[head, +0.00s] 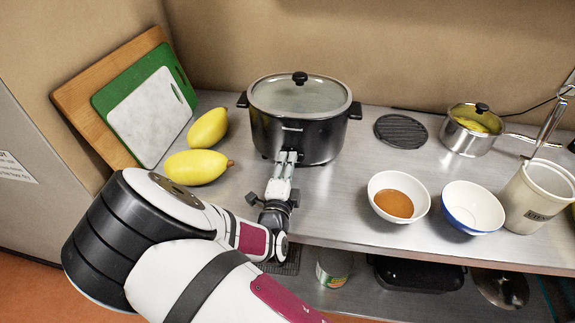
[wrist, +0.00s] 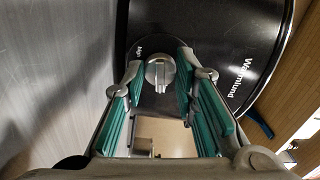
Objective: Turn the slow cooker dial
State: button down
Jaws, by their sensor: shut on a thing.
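The black slow cooker (head: 300,135) stands upright on the steel counter against the back wall, its glass lid with a black knob on top. My gripper (head: 286,157) reaches up to the lower front of the cooker. In the wrist view the round silver dial (wrist: 160,73) sits on the black front panel between the fingertips of my gripper (wrist: 160,65), which is shut on it. In the head view my gripper hides the dial.
Two yellow squash-like fruits (head: 196,167) lie left of the cooker, by leaning cutting boards (head: 150,115).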

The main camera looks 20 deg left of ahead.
dwell(0.4)
jog(key=c, duration=1.3)
grip_release()
jog(key=v, duration=0.7)
jog(key=shift+s, duration=0.25)
